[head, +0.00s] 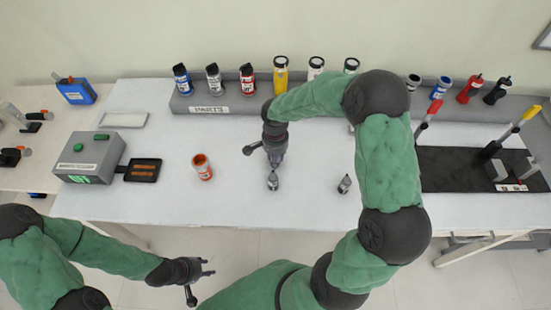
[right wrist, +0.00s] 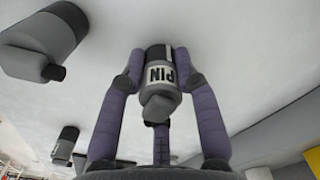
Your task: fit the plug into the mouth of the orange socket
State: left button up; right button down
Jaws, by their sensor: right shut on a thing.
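My right gripper (head: 273,168) points down over the middle of the table. It is shut on a grey plug (head: 272,183). In the right wrist view, the held plug (right wrist: 158,75) has a white label reading PIN and sits between both fingers. A similar small grey part (head: 344,184) stands to its right on the table. My left gripper (head: 208,267) is open and empty, in front of the table's near edge.
A grey box (head: 90,157) with green buttons and a dark tray (head: 142,170) stand at the left. A grey rack (head: 230,102) with several bottles runs along the back. A dark mat (head: 450,172) with tools lies at the right. The table between socket and plug is clear.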

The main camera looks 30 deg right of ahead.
jog(key=shift+r, duration=0.6)
notch_tip(320, 180, up, 2)
jog(key=shift+r+p, duration=0.2)
jog(key=shift+p, duration=0.25)
jog(key=s+a+r+p, duration=0.1)
jog(key=s+a+r, duration=0.1)
jog(key=s+r, duration=0.2)
jog(key=s+a+r+p, duration=0.1)
jog(key=s+a+r, duration=0.1)
jog(key=s+r, duration=0.3)
jog(key=shift+s+a+r+p, duration=0.25)
jog(key=shift+s+p, duration=0.1)
jog(key=shift+s, duration=1.8)
jog(key=shift+f, duration=0.1)
